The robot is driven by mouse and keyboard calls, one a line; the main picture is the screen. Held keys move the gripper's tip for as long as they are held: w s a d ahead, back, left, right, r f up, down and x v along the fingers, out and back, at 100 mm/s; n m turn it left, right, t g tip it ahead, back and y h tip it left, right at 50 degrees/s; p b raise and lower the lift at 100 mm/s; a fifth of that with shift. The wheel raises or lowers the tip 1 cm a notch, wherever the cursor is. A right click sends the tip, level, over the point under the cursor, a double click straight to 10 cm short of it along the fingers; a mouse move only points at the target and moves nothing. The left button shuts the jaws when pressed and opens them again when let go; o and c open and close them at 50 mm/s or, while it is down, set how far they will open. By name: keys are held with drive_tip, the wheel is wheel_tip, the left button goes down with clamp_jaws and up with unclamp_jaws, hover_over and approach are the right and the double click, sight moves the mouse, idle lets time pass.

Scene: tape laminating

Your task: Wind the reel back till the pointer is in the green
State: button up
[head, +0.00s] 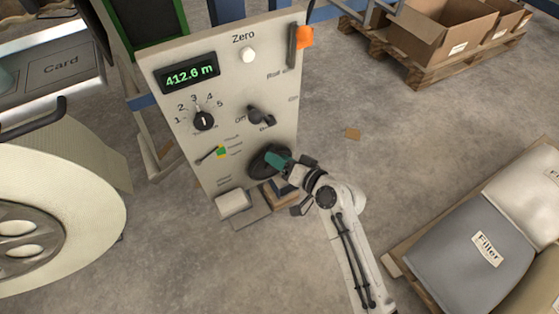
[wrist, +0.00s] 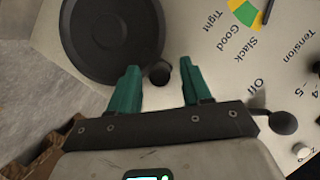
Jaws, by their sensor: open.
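The dark round handwheel (head: 259,166) sits low on the grey control panel; it also shows in the wrist view (wrist: 98,38). Its small dark knob (wrist: 160,73) is at the wheel's edge. My gripper (head: 281,161) is at the wheel, its teal fingers open either side of the knob in the wrist view (wrist: 162,82); I cannot tell whether they touch it. The tension gauge (wrist: 245,14) has a green part by "Good". Its dark pointer (wrist: 268,12) appears near the "Slack" end, outside the green. A large cream reel (head: 95,205) stands at the left.
The panel (head: 225,110) carries a display (head: 189,74) reading 412.6 m, a numbered dial (head: 204,121), an Off switch (head: 261,117) and a white Zero button (head: 248,55). Filler bags (head: 470,250) lie on a pallet at right. Open boxes (head: 440,30) stand behind. Floor between is mostly clear.

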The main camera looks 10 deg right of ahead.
drive_tip(key=shift+w+a, duration=0.15)
drive_tip(key=shift+w, duration=0.1)
drive_tip(key=shift+c, duration=0.4)
clamp_jaws()
